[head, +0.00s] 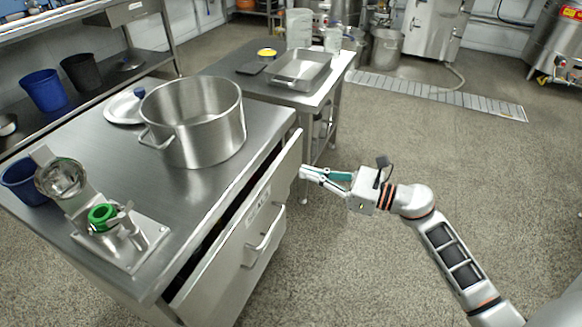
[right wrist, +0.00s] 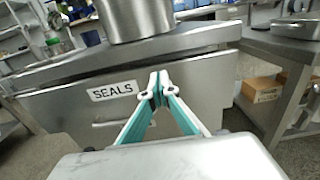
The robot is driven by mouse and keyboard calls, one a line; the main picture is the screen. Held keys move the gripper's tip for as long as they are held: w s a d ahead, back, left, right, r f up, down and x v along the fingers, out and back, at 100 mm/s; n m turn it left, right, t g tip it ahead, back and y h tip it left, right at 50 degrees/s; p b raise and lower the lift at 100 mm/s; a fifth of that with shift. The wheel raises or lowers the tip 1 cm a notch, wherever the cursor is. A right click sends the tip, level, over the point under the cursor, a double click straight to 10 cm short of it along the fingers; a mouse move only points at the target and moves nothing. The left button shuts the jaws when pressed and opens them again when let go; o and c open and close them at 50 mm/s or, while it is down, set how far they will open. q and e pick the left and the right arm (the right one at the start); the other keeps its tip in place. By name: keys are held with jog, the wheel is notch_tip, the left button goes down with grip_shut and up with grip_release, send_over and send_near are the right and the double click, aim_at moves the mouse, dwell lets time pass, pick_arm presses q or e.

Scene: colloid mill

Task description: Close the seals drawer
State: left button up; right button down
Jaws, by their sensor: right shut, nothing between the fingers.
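The seals drawer (head: 241,236) is in the steel table in the head view, pulled partly out, with a dark gap between its front and the tabletop edge. Its front also shows in the right wrist view (right wrist: 75,118), with a SEALS label (right wrist: 114,91) and a bar handle below it, partly hidden by my fingers. My right gripper (head: 303,172) is shut and empty, close to the far right end of the drawer front. In the right wrist view its fingertips (right wrist: 158,88) come together in front of the drawer; I cannot tell whether they touch it. My left gripper is not in view.
A large steel pot (head: 195,122) stands on the tabletop, with a green-ringed steel fixture (head: 104,216) near the front left. A second steel table (head: 322,96) with a tray stands behind. Cardboard boxes (right wrist: 262,90) sit on a lower shelf.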

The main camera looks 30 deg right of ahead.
aim_at(280, 164)
jog(key=x, duration=0.4)
jog(key=shift+w+a, duration=0.3)
jog(key=shift+w, duration=0.1)
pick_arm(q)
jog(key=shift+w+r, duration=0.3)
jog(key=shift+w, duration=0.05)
pick_arm(e)
jog(key=shift+a, duration=0.1)
jog(key=shift+w, duration=0.1)
